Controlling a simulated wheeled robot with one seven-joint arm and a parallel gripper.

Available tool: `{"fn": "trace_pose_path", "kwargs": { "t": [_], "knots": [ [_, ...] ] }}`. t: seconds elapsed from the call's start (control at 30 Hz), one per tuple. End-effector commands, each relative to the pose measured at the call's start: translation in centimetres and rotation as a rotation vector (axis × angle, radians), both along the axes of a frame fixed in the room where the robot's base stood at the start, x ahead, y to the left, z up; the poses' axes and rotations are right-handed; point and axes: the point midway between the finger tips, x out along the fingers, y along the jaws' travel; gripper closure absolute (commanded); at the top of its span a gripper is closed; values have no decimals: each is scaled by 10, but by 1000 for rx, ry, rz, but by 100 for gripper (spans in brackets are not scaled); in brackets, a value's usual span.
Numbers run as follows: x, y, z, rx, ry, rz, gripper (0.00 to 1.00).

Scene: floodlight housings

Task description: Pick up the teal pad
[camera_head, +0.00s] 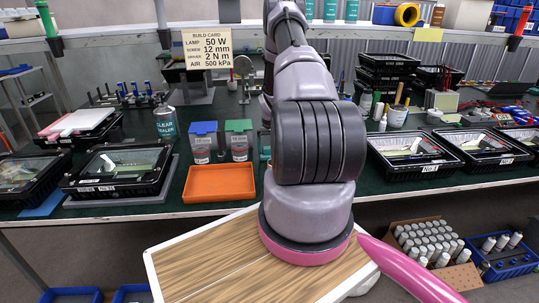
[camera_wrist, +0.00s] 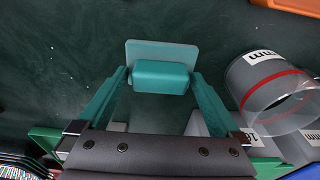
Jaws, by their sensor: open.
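The teal pad (camera_wrist: 161,77) shows in the wrist view as a rounded block in front of a flat, paler teal plate (camera_wrist: 160,50). I cannot tell whether the two are one piece. My gripper (camera_wrist: 160,82) is open, its two teal fingers reaching to either side of the block. The fingertips look very near the block's ends; whether they touch it I cannot tell. In the head view my arm covers the middle of the bench, and neither the pad nor the fingers can be made out.
A clear cylinder with a red band (camera_wrist: 280,92) lies right of the right finger. Black trays (camera_head: 412,153) stand to the right. Dark green bench surface beyond the pad is clear.

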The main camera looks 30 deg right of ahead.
Motion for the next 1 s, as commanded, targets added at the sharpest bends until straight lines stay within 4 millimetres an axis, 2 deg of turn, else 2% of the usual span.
{"fn": "trace_pose_path", "kwargs": {
  "t": [0.03,0.07,0.1,0.23,0.27,0.47,0.57,1.0],
  "knots": [
    [0,0,0,0,0,0,0],
    [0,0,0,0,0,0,8],
    [0,0,0,0,0,0,23],
    [0,0,0,0,1,0,73],
    [0,0,0,0,1,0,76],
    [0,0,1,0,0,0,76],
    [0,0,8,0,0,0,76],
    [0,0,88,-1,-2,-1,76]
  ]
}}
